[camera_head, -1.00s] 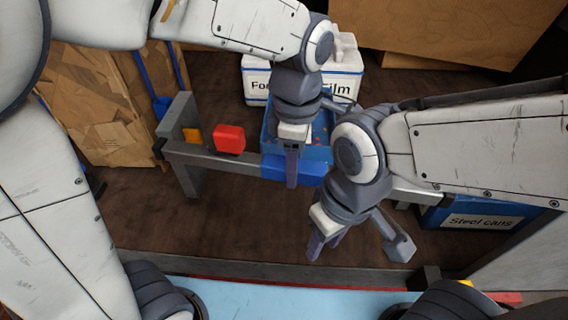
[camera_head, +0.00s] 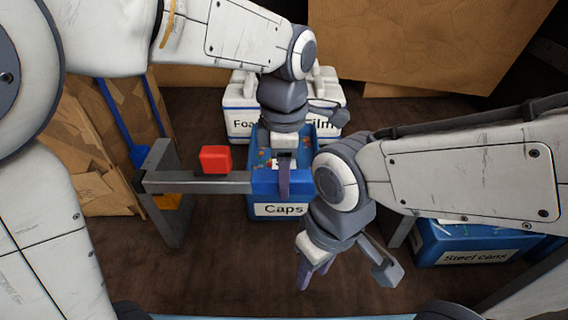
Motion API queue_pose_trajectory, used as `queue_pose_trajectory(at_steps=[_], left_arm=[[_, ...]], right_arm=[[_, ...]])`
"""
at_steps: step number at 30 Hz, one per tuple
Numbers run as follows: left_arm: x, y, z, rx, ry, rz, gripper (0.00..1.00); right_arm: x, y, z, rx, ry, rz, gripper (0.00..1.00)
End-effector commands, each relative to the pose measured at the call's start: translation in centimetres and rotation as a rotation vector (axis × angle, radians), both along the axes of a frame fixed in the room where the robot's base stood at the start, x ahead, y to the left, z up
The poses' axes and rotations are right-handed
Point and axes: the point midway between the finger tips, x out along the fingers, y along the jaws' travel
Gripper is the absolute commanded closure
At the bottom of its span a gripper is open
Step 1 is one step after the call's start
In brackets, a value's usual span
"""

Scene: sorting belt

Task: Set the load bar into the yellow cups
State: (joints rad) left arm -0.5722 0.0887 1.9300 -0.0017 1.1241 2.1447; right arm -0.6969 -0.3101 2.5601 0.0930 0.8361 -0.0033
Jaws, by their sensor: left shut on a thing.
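The load bar appears to be the long grey bar (camera_head: 200,182) running left to right, with a red block (camera_head: 215,159) on top and a blue section at my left gripper. My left gripper (camera_head: 283,188) points down and is shut on that blue section. The bar's right part is hidden behind my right arm. My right gripper (camera_head: 345,275) is nearer and lower, with its fingers spread and nothing seen between them. A small yellow-orange piece (camera_head: 167,201) shows under the bar's left end, beside a grey upright. I cannot tell whether it is a yellow cup.
A blue bin labelled Caps (camera_head: 282,210) stands behind and below the bar. A white bin (camera_head: 240,122), its label partly covered, is behind it. A blue Steel cans bin (camera_head: 470,245) is at the right. A strip of light-blue surface (camera_head: 260,317) shows at the bottom edge. Brown floor lies between.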

Motion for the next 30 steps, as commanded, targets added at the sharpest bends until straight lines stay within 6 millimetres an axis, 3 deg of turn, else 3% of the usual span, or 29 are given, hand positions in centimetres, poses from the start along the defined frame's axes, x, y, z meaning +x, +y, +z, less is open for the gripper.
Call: queue_pose_trajectory(at_steps=[20, 30], left_arm=[[5.8, 0.0, 0.3, -0.002, -0.004, 0.001, 1.00], [5.8, 0.0, -3.0, -0.002, -0.004, -0.001, 1.00]], right_arm=[[0.0, 0.0, 1.5, 0.000, 0.000, 0.003, 0.60], [0.0, 0.0, -0.8, 0.000, 0.000, -0.001, 0.60]])
